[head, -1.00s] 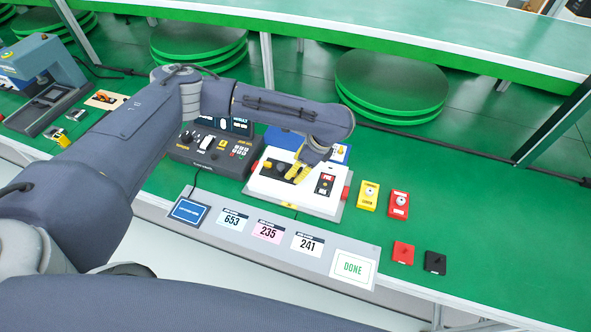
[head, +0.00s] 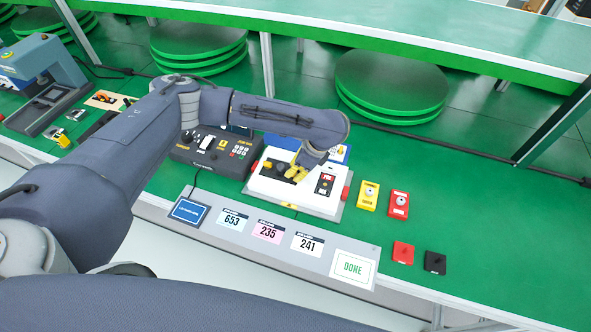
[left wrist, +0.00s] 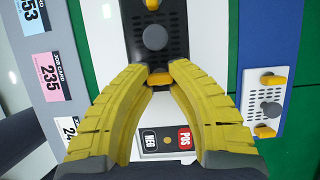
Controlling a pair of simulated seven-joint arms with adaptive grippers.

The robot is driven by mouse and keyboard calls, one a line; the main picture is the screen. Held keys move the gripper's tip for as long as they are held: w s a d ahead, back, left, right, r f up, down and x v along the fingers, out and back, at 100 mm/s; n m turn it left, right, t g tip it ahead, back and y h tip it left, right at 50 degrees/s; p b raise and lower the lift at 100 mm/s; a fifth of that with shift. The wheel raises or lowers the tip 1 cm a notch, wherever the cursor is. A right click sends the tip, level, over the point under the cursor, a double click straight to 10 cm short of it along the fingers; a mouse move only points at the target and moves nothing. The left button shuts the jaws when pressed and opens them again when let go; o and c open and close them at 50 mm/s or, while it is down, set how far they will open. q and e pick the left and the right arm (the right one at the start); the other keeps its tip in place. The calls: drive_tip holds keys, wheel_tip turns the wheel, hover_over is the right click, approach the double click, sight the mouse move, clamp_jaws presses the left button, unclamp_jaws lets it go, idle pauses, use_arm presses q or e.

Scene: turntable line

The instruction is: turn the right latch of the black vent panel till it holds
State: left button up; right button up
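The black vent panel (head: 281,171) lies on the white unit (head: 312,202) in the head view, partly hidden by my left gripper (head: 297,172). In the left wrist view the panel (left wrist: 178,38) has a grey knob (left wrist: 154,37) in its middle and a small orange-yellow latch at each end. The right latch (left wrist: 160,78), beside the NEG and POS plates, sits between my left gripper's yellow fingertips (left wrist: 160,70), which appear closed against it. The latch lies crosswise in that view. The other latch (left wrist: 152,4) shows at the top edge. My right gripper is not seen.
The NEG and POS plates (head: 325,184) sit right of the panel. A yellow box (head: 368,196) and a red box (head: 399,204) stand further right. A grey control box (head: 205,150) is to the left.

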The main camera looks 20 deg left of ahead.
use_arm(q)
clamp_jaws()
drive_tip(key=shift+s+d+m+t+h, duration=0.1)
drive_tip(key=shift+m+t+h, duration=0.3)
drive_tip(key=shift+m, duration=1.1)
drive_tip(key=shift+s+m+t+h, duration=0.1)
drive_tip(key=shift+m+t, duration=0.5)
drive_tip(key=shift+m, duration=0.9)
drive_tip(key=shift+c, duration=1.1)
unclamp_jaws()
drive_tip(key=o, duration=1)
drive_tip(key=shift+o, duration=0.2)
drive_tip(key=v, duration=1.2)
